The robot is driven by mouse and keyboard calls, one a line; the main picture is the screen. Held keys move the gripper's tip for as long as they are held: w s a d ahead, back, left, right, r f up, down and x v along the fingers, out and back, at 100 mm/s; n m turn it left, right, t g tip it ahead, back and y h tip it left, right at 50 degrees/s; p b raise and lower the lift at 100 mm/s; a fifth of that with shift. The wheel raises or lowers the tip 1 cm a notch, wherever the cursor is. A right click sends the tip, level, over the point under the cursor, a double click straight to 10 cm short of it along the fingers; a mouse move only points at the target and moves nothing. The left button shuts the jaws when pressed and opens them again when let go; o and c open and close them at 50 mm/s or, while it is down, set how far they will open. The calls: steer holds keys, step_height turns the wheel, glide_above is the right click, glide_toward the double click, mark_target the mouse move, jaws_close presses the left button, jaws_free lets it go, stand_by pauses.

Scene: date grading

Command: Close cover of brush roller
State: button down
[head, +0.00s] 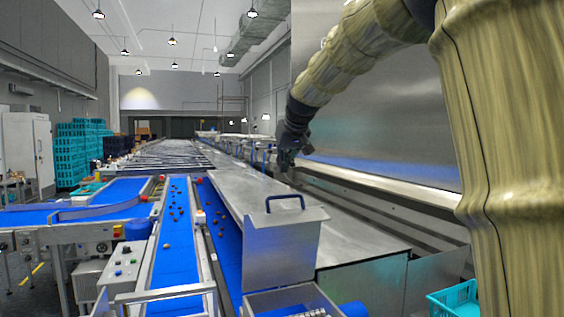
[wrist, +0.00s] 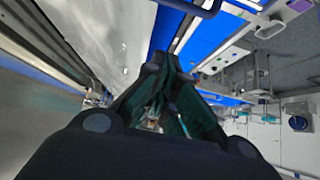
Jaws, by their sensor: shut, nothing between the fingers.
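A steel hood with a blue handle (head: 285,203) stands in front of the trough. Blue belts (head: 176,245) carrying scattered dates run along the left. A teal crate (head: 455,300) sits at the lower right. Stacked teal crates (head: 72,155) stand at the far left.

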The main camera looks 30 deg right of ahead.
step_height(320, 180, down, 7)
steer(key=w+p, duration=0.1)
steer(key=p, duration=0.2)
steer(key=shift+w+f, duration=0.2)
steer(key=shift+w, duration=0.05)
stand_by(0.4)
steer(key=shift+d, duration=0.1)
